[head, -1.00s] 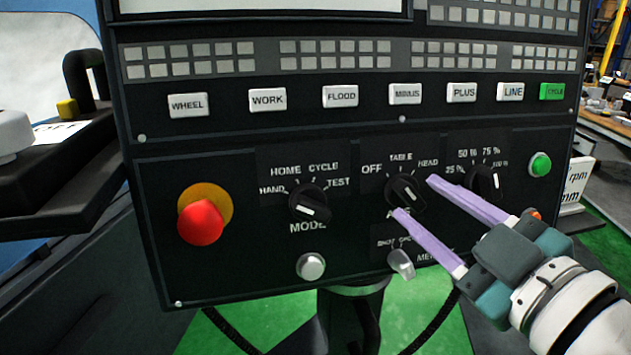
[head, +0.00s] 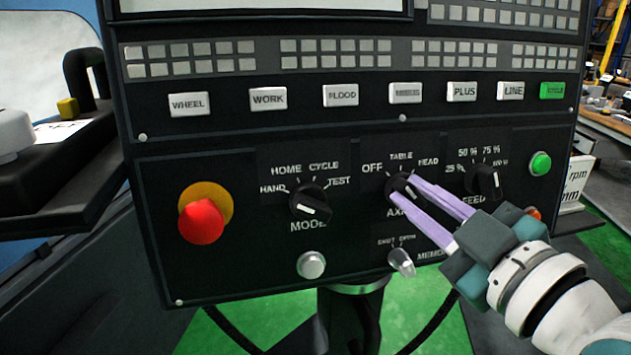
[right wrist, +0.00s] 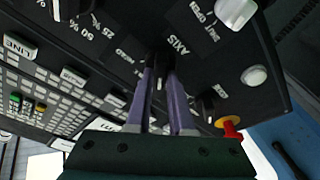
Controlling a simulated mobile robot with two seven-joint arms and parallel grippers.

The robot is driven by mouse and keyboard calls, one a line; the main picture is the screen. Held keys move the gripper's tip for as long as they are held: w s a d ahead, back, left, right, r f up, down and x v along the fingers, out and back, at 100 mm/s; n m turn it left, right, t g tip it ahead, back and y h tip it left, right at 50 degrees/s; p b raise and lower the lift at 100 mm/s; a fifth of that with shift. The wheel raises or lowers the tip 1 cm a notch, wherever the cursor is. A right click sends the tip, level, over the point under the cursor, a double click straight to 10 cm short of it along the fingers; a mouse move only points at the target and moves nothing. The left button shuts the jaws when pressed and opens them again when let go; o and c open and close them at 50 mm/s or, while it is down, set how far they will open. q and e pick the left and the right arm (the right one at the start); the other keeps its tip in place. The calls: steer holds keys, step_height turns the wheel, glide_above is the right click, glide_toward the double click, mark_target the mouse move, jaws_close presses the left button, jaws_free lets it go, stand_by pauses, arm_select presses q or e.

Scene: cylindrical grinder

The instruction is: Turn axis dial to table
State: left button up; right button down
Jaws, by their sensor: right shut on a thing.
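The axis dial (head: 393,186) is a black knob on the control panel, below the labels OFF, TABLE and HEAD, with AXIS printed under it. My right gripper (head: 408,184) comes in from the lower right, its two pale purple fingers close together and shut on the dial. The fingers cover much of the knob, so I cannot tell where its pointer stands. In the right wrist view the fingers (right wrist: 162,62) reach to the panel beside the AXIS label, and the dial is mostly hidden between their tips. My left gripper is not in view.
The mode dial (head: 311,206) is left of the axis dial and the feed dial (head: 484,182) is right of it. A small memory switch (head: 401,262) sits just below. A red emergency button (head: 201,221) stands out at the left. A row of push buttons runs above.

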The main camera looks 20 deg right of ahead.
steer(key=shift+m, duration=0.3)
steer(key=m+h+p, duration=0.1)
steer(key=m, duration=0.3)
steer(key=shift+r, duration=0.1)
steer(key=shift+d+m+h+p, duration=0.1)
steer(key=shift+m+h+p, duration=0.6)
steer(key=shift+m, duration=1.6)
steer(key=c, duration=0.8)
jaws_free()
